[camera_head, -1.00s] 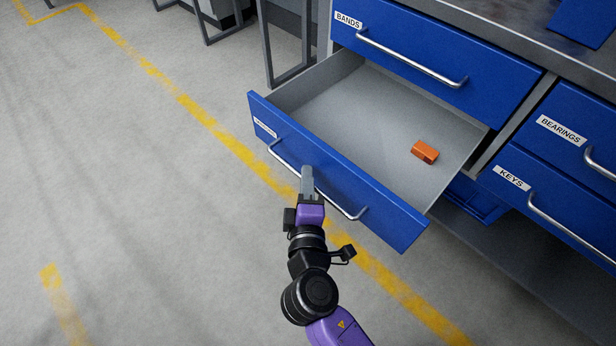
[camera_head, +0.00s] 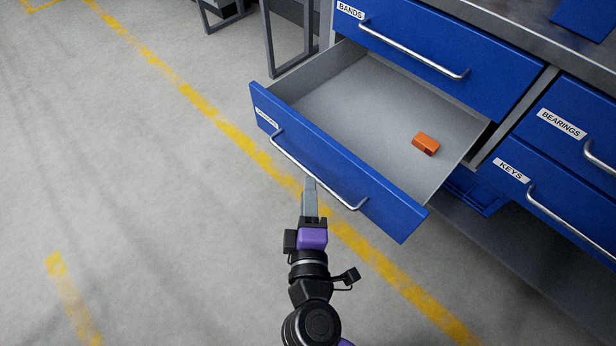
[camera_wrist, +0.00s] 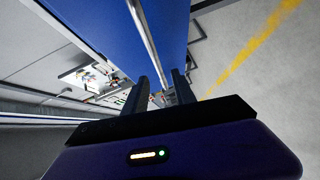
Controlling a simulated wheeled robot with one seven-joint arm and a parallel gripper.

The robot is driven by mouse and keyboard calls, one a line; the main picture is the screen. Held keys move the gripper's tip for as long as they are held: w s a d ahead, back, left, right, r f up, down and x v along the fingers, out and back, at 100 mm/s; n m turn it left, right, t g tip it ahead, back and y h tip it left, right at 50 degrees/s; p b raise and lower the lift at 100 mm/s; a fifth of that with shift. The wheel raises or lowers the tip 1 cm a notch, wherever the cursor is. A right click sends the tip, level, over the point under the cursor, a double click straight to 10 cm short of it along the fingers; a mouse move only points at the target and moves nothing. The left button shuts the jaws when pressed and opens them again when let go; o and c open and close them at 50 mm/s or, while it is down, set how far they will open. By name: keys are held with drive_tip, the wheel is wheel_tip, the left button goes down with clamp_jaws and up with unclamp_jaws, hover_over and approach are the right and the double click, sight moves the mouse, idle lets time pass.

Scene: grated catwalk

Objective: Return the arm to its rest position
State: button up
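My gripper (camera_head: 309,184) is in front of the open blue drawer (camera_head: 335,170), with its fingertips close to the drawer's metal handle (camera_head: 333,190). In the wrist view the two fingers of my gripper (camera_wrist: 161,88) stand apart, and the handle (camera_wrist: 150,45) runs toward the gap between them. I cannot tell whether they touch it. Nothing is held. My arm reaches up from the bottom of the head view. An orange block (camera_head: 425,144) lies on the grey drawer floor, toward the right side.
Closed drawers labelled BANDS (camera_head: 440,50), BEARINGS (camera_head: 570,125) and KEYS (camera_head: 545,190) surround the open one. A metal worktop (camera_head: 510,25) is above. Concrete floor with yellow lines (camera_head: 215,115) is clear to the left.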

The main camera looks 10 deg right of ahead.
drive_tip(key=shift+s+a+r, duration=0.1)
drive_tip(key=shift+s, duration=0.5)
drive_tip(key=s+a+m+y, duration=0.2)
drive_tip(key=s+m+y, duration=0.3)
drive_tip(key=s+y, duration=0.1)
drive_tip(key=s+d+r+m+g+h, duration=0.1)
drive_tip(key=s+d+r+m+h, duration=0.15)
drive_tip(key=s+d+m, duration=0.5)
drive_tip(key=s+d+r+m+h, duration=0.15)
drive_tip(key=s+d+r, duration=0.25)
drive_tip(key=s+d, duration=0.75)
wheel_tip(320, 180, up, 24)
drive_tip(key=s+a+p, duration=0.1)
drive_tip(key=a+p, duration=0.1)
drive_tip(key=p, duration=2.3)
drive_tip(key=shift+s+r+m, duration=0.15)
drive_tip(key=shift+s+m, duration=0.2)
drive_tip(key=shift+m, duration=0.05)
